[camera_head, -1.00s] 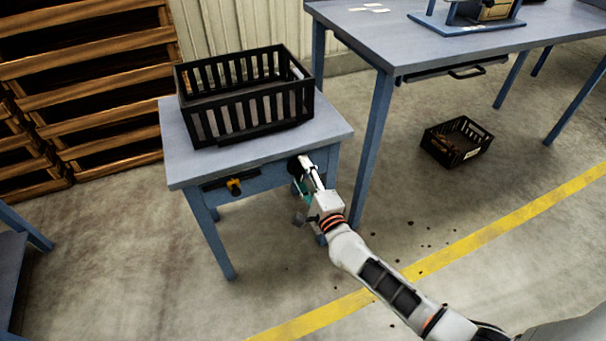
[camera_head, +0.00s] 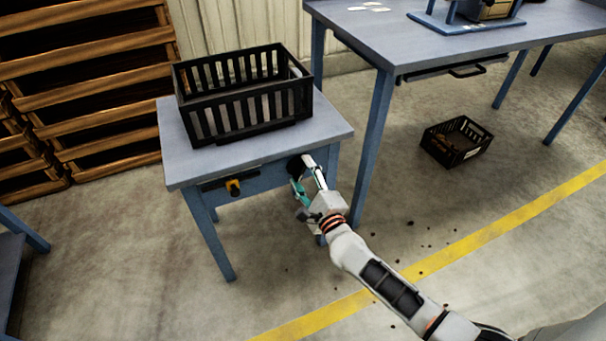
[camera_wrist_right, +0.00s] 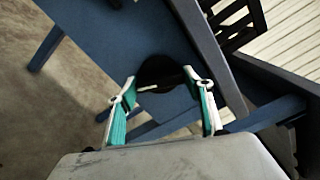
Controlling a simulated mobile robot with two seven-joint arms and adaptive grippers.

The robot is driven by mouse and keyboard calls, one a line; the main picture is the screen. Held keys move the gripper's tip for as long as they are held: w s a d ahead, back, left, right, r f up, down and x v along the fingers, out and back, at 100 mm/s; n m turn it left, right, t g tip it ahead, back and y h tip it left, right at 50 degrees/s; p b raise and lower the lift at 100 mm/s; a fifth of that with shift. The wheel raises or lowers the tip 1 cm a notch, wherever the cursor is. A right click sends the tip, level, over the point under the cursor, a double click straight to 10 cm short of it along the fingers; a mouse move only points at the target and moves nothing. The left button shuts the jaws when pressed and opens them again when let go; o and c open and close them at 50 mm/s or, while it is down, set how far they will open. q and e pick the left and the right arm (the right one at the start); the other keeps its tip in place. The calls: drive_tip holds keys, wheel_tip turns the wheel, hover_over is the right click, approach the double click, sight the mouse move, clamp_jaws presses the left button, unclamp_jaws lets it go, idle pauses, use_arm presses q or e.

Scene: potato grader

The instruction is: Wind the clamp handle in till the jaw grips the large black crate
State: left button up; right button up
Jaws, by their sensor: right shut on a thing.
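The large black crate (camera_head: 246,108) is a slatted open box on top of a small blue-grey table (camera_head: 180,165). On the table's front edge, at its right end, sits a dark round part (camera_head: 296,167), which seems to be the clamp handle. My right gripper (camera_head: 302,175) is at this part, its fingers on either side. In the right wrist view the gripper (camera_wrist_right: 165,95) is shut on the dark round handle (camera_wrist_right: 163,73), which shows between the teal-padded fingers. The clamp jaw cannot be made out. My left gripper is not in view.
A larger blue table (camera_head: 370,40) stands close on the right. A small black crate (camera_head: 456,141) lies on the floor beneath it. Wooden pallets (camera_head: 85,90) are stacked behind left.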

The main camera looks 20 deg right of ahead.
drive_tip(key=o, duration=1.1)
drive_tip(key=shift+f, duration=0.1)
drive_tip(key=s, duration=1.2)
drive_tip(key=shift+d, duration=0.2)
